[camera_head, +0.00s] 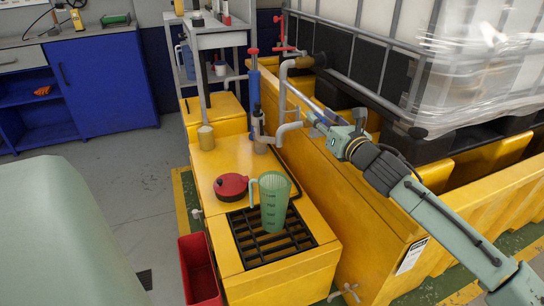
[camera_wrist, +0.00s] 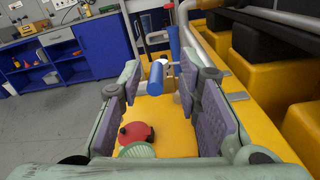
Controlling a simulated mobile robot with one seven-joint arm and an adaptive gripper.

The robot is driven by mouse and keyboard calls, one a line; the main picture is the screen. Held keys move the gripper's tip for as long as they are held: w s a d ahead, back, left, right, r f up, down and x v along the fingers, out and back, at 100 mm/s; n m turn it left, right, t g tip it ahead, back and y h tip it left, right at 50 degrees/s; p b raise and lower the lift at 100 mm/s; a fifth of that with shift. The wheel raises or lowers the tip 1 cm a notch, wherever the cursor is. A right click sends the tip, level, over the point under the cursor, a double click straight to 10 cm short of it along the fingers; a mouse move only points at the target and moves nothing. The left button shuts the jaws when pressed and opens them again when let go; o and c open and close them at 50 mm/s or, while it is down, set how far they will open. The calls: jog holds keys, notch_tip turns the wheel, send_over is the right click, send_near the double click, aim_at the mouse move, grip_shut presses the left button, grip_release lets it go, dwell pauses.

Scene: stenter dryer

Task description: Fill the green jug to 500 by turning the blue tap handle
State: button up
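The translucent green jug (camera_head: 273,205) stands upright on the black grate (camera_head: 248,240) of the yellow cabinet, with dark level marks on its side. I see no clear water level in it. Part of it shows low in the wrist view (camera_wrist: 137,151). The blue tap handle (camera_wrist: 155,78) shows between my fingertips in the wrist view, beyond them or level with them; contact cannot be told. In the head view I cannot clearly pick it out. My gripper (camera_head: 317,119) is open, beside the grey pipework on the right.
A round red container (camera_head: 231,186) sits behind the jug, and a red bin (camera_head: 199,270) stands by the cabinet. A tall blue cylinder (camera_head: 254,92) rises behind the pipe. A caged white tank (camera_head: 460,60) and its yellow bund lie to the right.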

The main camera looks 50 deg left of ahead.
jog(key=shift+d, duration=0.1)
jog(key=v, duration=1)
jog(key=shift+s+d, duration=0.2)
jog(key=shift+d, duration=0.1)
jog(key=v, duration=1.2)
